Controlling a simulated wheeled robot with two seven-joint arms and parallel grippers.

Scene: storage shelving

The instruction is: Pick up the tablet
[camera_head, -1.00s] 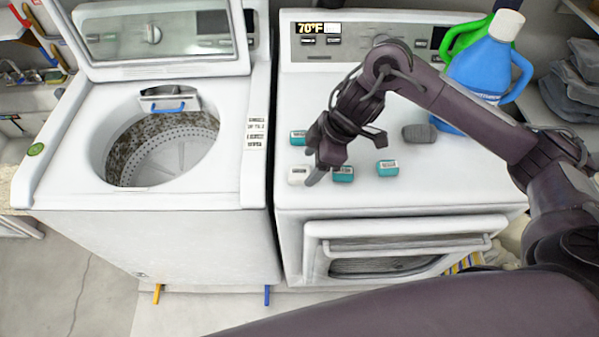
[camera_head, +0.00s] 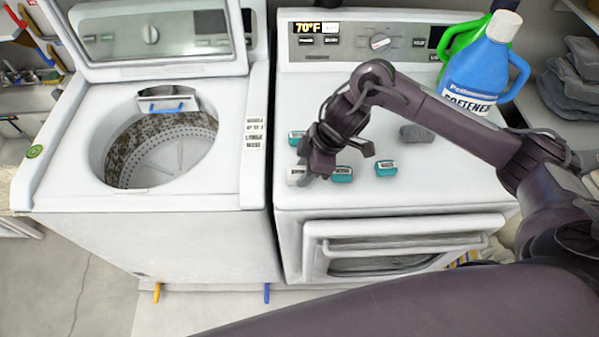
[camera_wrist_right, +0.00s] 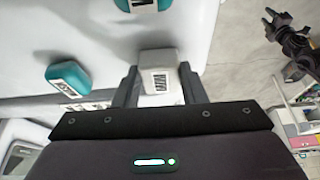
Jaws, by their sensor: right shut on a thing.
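A small white tablet with a dark printed label (camera_head: 296,174) is at the front left of the white dryer top. In the right wrist view the white tablet (camera_wrist_right: 156,68) sits between the two fingers of my right gripper (camera_wrist_right: 158,82), which is shut on it. In the head view my right gripper (camera_head: 303,178) reaches down over it and partly hides it. Three teal tablets with white labels lie nearby: one behind (camera_head: 296,137), one just right (camera_head: 342,175) and one farther right (camera_head: 386,169). My left gripper is outside the head view.
A grey lump (camera_head: 417,134) lies behind the teal tablets. A blue softener jug (camera_head: 478,72) and a green jug (camera_head: 462,36) stand at the back right. The open washer (camera_head: 145,200) is on the left. A dark jointed shape (camera_wrist_right: 290,42), perhaps my left arm, shows in the wrist view.

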